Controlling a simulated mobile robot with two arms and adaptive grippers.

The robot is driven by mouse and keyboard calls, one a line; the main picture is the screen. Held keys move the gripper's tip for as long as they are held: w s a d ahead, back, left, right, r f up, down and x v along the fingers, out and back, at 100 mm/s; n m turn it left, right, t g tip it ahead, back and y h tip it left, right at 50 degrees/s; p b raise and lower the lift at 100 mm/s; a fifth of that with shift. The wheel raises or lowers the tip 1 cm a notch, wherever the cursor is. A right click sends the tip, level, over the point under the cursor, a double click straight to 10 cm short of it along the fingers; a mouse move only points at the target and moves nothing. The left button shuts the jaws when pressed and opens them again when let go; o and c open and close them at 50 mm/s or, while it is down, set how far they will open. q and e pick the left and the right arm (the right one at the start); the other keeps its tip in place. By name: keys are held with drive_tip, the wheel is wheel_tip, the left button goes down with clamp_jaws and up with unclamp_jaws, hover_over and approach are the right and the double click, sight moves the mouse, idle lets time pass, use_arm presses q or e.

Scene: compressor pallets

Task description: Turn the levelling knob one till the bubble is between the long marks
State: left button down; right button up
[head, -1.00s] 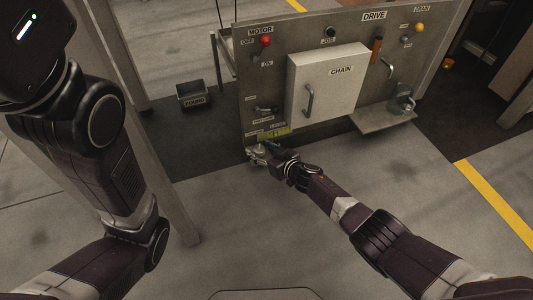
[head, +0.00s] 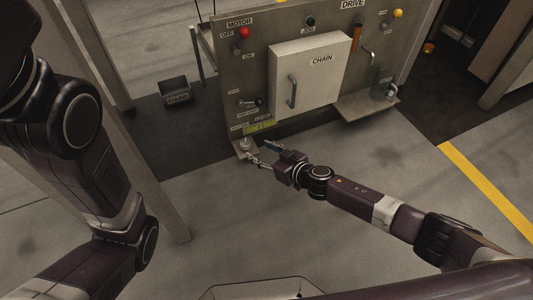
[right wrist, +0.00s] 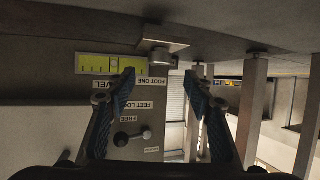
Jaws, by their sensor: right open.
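The levelling knob (head: 246,145) is a small pale round knob on a foot bracket at the lower left corner of the machine panel. In the right wrist view the knob (right wrist: 158,58) shows upside down by its plate, ahead of the gap between my fingers. The yellow-green level (head: 260,128) is just above it; in the wrist view the level (right wrist: 96,64) shows dark marks, but I cannot tell the bubble's place for sure. My right gripper (head: 259,154) is open and empty, a little right of the knob and apart from it. My left gripper is out of view.
The panel carries a white CHAIN door (head: 310,75), a red motor button (head: 244,32) and a feet-lock lever (head: 254,102). A small shelf (head: 368,107) juts out at right. Floor before the panel is clear.

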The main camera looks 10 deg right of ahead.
drive_tip(key=shift+v, duration=1.25)
